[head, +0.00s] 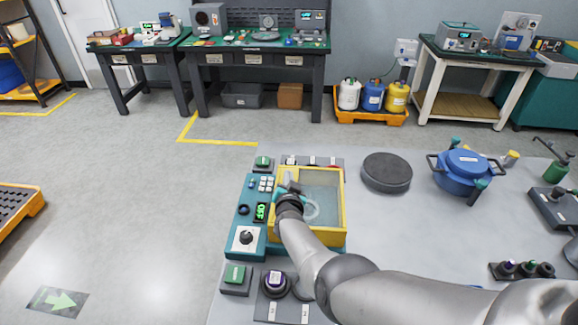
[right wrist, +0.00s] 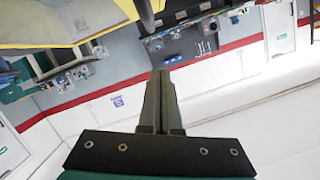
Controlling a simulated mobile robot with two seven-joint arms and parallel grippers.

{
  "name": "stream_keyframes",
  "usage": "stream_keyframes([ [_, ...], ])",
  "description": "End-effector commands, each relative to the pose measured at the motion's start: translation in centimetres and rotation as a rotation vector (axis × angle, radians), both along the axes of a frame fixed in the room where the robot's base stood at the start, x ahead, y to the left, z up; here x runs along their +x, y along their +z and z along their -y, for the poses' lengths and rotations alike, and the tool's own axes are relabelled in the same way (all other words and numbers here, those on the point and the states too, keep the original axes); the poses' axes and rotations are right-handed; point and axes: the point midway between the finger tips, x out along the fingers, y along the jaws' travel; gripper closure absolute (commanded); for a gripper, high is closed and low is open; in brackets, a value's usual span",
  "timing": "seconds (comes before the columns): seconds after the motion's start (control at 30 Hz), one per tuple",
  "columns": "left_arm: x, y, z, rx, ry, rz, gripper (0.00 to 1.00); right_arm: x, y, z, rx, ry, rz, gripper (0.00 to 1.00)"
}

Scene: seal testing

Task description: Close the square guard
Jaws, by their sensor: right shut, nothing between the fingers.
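The square guard (head: 343,200) is a yellow square frame with a clear greyish panel, on the teal machine (head: 243,210) in the head view. My right arm crosses its left part and hides some of it; I cannot tell how far the guard stands open. My right gripper (head: 292,187) is at the guard's left side, beside the machine's keypad. In the right wrist view the two fingers of my right gripper (right wrist: 166,78) are together and empty. A yellow edge (right wrist: 60,38) with a grey panel shows at the upper left there. My left gripper is not in view.
On the grey table, a dark round disc (head: 386,172) and a blue lidded pot (head: 466,172) stand right of the machine.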

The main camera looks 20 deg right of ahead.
Motion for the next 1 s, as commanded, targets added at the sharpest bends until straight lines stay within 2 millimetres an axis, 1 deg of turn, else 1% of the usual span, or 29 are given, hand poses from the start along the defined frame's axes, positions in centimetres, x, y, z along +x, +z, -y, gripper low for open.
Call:
stream_keyframes([
  [0.03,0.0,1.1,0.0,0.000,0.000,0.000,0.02,-0.6,0.5,-0.3,-0.001,0.001,-0.002,1.00],
  [0.2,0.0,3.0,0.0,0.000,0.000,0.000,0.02,-2.2,0.9,-0.9,-0.001,0.001,-0.002,1.00],
  [0.4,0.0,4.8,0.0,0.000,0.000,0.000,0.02,-4.1,1.4,-1.8,0.001,0.001,-0.002,1.00],
  [0.5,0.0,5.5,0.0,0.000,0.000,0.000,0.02,-4.8,1.6,-2.0,-0.001,0.000,0.000,1.00],
  [0.7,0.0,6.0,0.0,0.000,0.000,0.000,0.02,-5.6,1.6,-2.4,-0.001,0.001,0.000,1.00],
  [1.0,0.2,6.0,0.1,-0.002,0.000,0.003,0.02,-5.7,1.5,-2.4,0.000,0.001,0.000,1.00],
])
